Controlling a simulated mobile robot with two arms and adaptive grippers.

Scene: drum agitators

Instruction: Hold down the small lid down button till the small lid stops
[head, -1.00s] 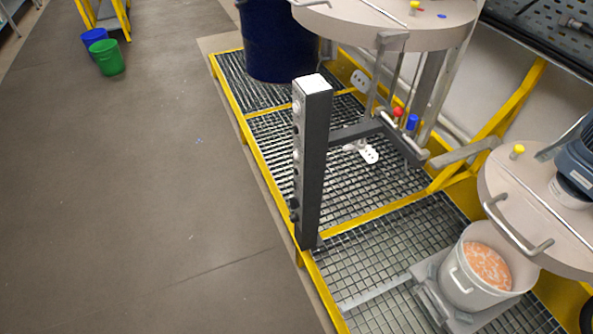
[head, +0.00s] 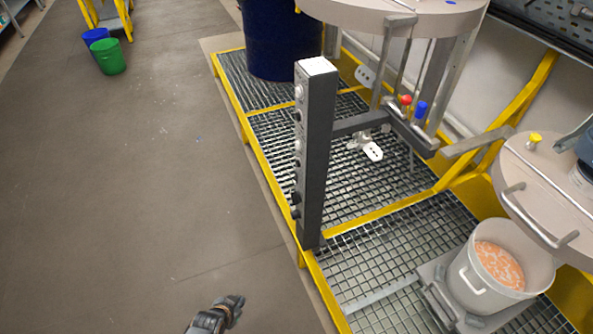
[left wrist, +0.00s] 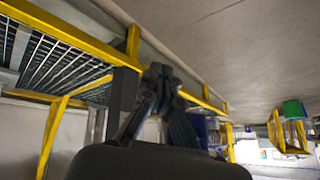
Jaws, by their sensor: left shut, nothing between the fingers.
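The dark control post (head: 316,155) stands upright at the walkway edge of the grating, with a column of buttons (head: 297,145) on its left face. I cannot tell which is the small lid down button. The small round lid (head: 530,175) hangs at the right above a white bucket (head: 490,280) of orange-white contents. My left gripper (head: 236,304) is at the bottom of the head view, below and left of the post and apart from it. It is shut and empty. Its fingers also show in the left wrist view (left wrist: 160,80). My right gripper is out of view.
A yellow-framed grating platform (head: 400,235) runs along the right. A larger lid (head: 390,15) and a dark blue drum (head: 268,40) are at the back. Green (head: 108,57) and blue (head: 95,37) buckets stand far left. The floor (head: 130,200) left of the post is clear.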

